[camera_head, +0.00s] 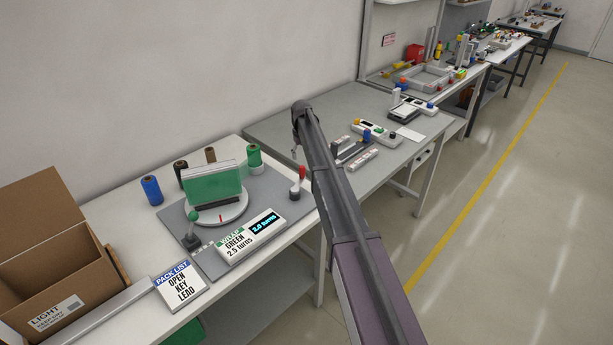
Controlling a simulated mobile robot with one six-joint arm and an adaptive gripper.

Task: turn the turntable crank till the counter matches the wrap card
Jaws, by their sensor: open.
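The turntable (236,217) is a pale round disc on a grey base plate, with a red mark at its front edge. An upright panel (213,188), mostly green, stands on it. The counter (264,223) reads "2.0 turns" in blue on black. The wrap card (236,245) beside it reads "WRAP GREEN 2.5 turns". A dark post with a green knob (193,216) stands at the plate's front left, and a red-topped handle (301,173) at its right; I cannot tell which is the crank. My gripper (295,152) is open, small and partly hidden by my arm, apart from both.
Blue (152,190), dark, brown and green-and-white rolls (254,157) stand behind the turntable. An open carton (50,265) and a pack list card (180,287) are at left. My arm crosses over the second grey bench (350,105), which holds small devices.

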